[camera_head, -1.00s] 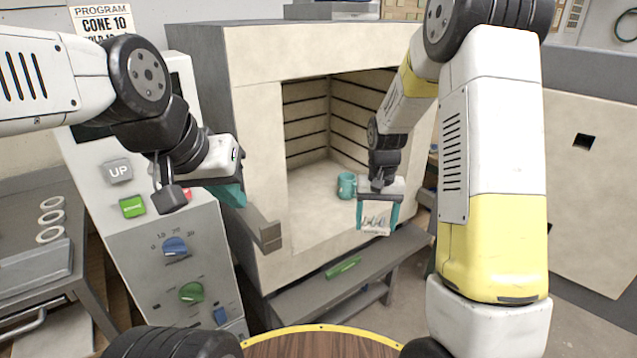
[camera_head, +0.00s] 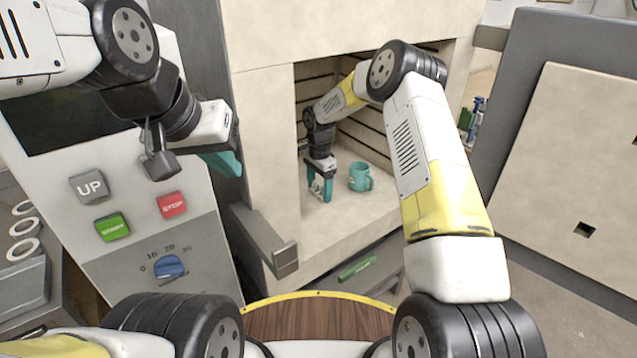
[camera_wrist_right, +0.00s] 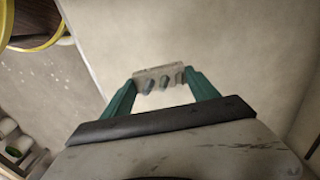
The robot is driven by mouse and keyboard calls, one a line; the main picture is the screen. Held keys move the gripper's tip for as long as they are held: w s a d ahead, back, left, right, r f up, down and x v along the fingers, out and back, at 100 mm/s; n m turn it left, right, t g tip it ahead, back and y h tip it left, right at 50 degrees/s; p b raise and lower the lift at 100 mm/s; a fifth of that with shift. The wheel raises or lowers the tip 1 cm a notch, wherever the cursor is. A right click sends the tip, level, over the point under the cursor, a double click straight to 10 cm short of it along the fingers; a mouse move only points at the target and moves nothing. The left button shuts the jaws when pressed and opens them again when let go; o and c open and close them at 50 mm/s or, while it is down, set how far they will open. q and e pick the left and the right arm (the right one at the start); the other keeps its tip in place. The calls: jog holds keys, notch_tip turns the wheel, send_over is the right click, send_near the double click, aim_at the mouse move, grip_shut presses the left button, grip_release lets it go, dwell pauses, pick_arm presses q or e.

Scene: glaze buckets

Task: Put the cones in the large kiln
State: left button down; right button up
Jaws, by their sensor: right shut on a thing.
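The large kiln (camera_head: 262,105) stands open, and its pale chamber floor is visible. My right arm reaches into the chamber. My right gripper (camera_head: 321,196) is shut on the cones (camera_wrist_right: 159,77), a small pale strip with several dark cones in it. In the right wrist view the strip sits between the tips of the teal fingers (camera_wrist_right: 163,94), over the pale floor. I cannot tell whether the strip touches the floor. My left gripper (camera_head: 224,163) hangs left of the kiln opening, in front of the control panel; its finger gap is not clearly visible.
A teal mug (camera_head: 360,177) stands on the kiln floor just right of my right gripper. The control panel has a red STOP button (camera_head: 172,204) and a green START button (camera_head: 112,227). The open kiln door (camera_head: 560,150) is at the right. A latch block (camera_head: 286,258) juts out below the opening.

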aim_at(319, 211)
jog(key=shift+f, duration=3.1)
jog(key=shift+f, duration=0.1)
jog(key=o, duration=1.4)
notch_tip(319, 211, up, 8)
jog(key=shift+f, duration=0.15)
